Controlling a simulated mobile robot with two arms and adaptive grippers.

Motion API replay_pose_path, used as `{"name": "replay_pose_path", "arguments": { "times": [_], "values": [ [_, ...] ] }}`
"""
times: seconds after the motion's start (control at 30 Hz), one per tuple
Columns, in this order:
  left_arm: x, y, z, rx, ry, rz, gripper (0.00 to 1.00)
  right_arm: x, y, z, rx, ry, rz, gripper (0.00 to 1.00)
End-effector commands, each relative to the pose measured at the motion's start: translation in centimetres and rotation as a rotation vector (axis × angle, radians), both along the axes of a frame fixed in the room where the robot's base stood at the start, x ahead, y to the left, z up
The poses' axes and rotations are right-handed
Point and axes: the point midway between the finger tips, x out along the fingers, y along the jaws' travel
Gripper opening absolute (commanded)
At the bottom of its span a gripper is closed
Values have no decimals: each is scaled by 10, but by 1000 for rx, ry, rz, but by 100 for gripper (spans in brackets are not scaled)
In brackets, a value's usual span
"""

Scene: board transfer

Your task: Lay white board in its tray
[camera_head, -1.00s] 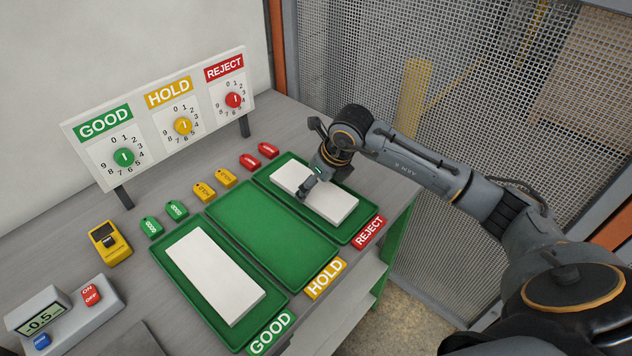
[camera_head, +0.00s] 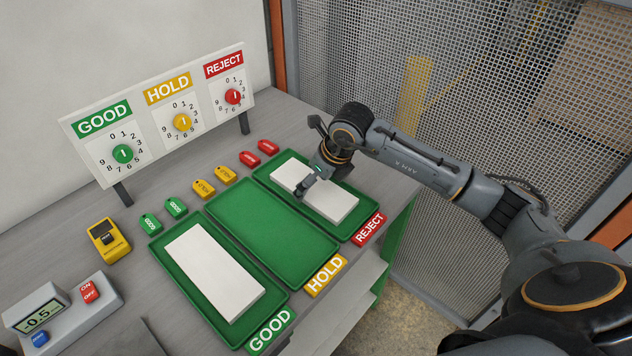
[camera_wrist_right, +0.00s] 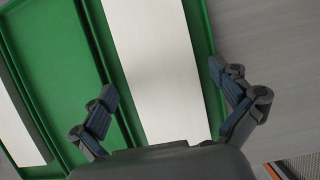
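One white board (camera_head: 314,194) lies in the green REJECT tray (camera_head: 347,237). A second white board (camera_head: 213,272) lies in the green GOOD tray (camera_head: 237,347). The HOLD tray (camera_head: 271,227) between them is empty. My right gripper (camera_head: 311,187) is over the board in the REJECT tray. In the right wrist view, my right gripper (camera_wrist_right: 170,100) is open, with one finger on each side of this board (camera_wrist_right: 155,60). The fingers look apart from the board's edges. My left gripper is not in view.
Dial panel (camera_head: 165,112) stands at the back of the table. Several coloured tags (camera_head: 204,191) lie behind the trays. A yellow device (camera_head: 109,241) and a scale (camera_head: 62,312) with a display sit at the left. A mesh fence (camera_head: 470,100) stands at the right.

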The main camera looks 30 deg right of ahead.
Motion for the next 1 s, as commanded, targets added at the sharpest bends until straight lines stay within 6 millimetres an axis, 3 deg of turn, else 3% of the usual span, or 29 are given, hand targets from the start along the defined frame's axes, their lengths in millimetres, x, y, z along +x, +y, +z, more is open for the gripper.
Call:
{"name": "replay_pose_path", "arguments": {
  "times": [0.2, 0.33, 0.73, 1.0],
  "values": [
    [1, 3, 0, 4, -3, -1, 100, -1, 0, 0, 0, 1, 0, 100],
    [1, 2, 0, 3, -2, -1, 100, -4, -2, 11, -1, -1, 1, 100],
    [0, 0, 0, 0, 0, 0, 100, -33, -12, 86, -2, -4, 0, 100],
    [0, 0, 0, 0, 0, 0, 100, -43, -15, 110, -1, 0, 0, 100]
  ]
}}
